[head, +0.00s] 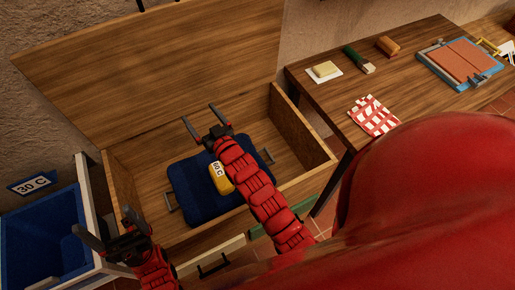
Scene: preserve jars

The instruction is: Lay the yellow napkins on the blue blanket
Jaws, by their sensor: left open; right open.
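The dark blue blanket (188,181) lies folded on the floor of an open wooden chest. A small yellow bundle (221,183) with a white "60 C" label, which looks like the yellow napkins, lies on the blanket. My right arm crosses the blanket's right part and hides some of it. My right gripper (201,119) is open and empty, beyond the blanket's far edge and apart from the bundle. My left gripper (108,225) is open and empty near the chest's front left corner, beside the blue bin.
The chest's raised lid (150,65) stands behind it. A blue bin (40,235) labelled "30 C" is at left. The wooden table (330,100) at right holds a checked cloth (374,116), butter-like block (325,69), brushes and a blue-framed tray (431,70). The chest floor's right side is clear.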

